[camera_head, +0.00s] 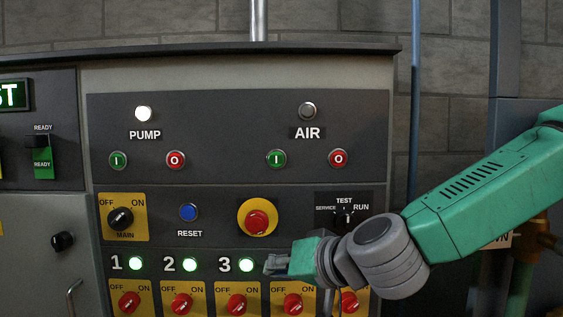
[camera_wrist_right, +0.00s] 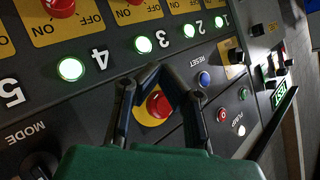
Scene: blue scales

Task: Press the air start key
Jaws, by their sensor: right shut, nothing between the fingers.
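The air start key is the green button marked I (camera_head: 276,158) under the AIR label, left of the red air O button (camera_head: 338,158). The AIR lamp (camera_head: 307,111) above them is grey and unlit. My right gripper (camera_head: 275,265) is shut and empty, in front of the panel beside the lit lamp 3, below the air start key and apart from it. In the wrist view my right gripper's fingertips (camera_wrist_right: 158,72) meet above the red emergency button (camera_wrist_right: 158,105). I cannot make out the air start key in that view. My left gripper is not in view.
The red emergency button on its yellow ring (camera_head: 256,221) lies between my gripper and the air keys. The pump I and O buttons (camera_head: 117,160) are to the left, with the PUMP lamp (camera_head: 143,113) lit. Yellow-plated red knobs (camera_head: 182,303) line the bottom.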

